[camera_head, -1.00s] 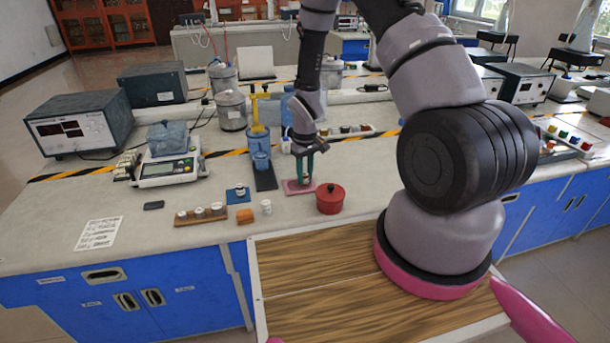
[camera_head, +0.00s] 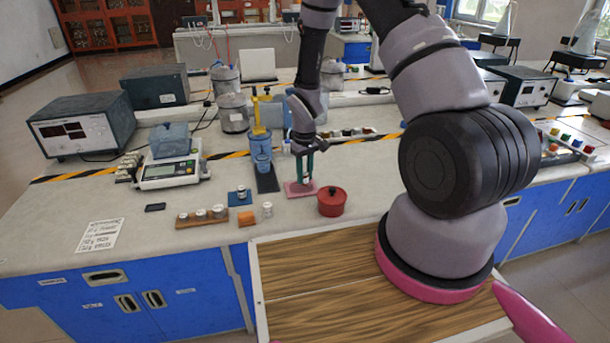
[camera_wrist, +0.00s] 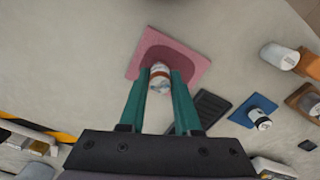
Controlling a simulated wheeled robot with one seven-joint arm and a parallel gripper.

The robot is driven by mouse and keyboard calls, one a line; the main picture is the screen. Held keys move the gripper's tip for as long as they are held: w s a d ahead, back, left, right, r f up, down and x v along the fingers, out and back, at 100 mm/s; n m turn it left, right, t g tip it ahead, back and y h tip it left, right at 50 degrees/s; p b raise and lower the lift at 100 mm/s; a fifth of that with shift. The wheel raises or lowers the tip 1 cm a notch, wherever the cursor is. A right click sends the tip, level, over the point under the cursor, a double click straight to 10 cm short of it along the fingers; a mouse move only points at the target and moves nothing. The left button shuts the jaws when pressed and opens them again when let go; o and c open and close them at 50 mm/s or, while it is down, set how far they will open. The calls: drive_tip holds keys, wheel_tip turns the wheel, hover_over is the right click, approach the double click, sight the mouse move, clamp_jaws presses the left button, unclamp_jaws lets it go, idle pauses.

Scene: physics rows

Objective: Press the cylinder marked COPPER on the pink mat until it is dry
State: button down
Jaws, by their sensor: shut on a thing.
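My gripper (camera_head: 307,178) has green fingers, pointing down over the pink mat (camera_head: 290,189). In the wrist view my gripper (camera_wrist: 160,76) is shut on a small white cylinder (camera_wrist: 160,82) with orange-brown marks. Its lettering is too small to read. The pink mat (camera_wrist: 142,45) lies beyond and under the cylinder, with a darker patch across its middle. I cannot tell whether the cylinder touches the mat. The fingers hide its sides.
A red lidded pot (camera_head: 331,203) stands right of the mat. A white cylinder (camera_head: 267,209) and an orange block (camera_head: 247,219) stand to the front left. A blue mat (camera_head: 234,198) bears another cylinder. A wooden rack (camera_head: 190,222) holds several.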

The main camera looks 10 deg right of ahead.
drive_tip(key=shift+f, duration=0.75)
idle(1.2)
drive_tip(key=shift+r, duration=0.1)
drive_tip(key=shift+d+r, duration=0.3)
drive_tip(key=shift+r, duration=0.35)
drive_tip(key=shift+r, duration=0.1)
drive_tip(key=shift+r, duration=2.4)
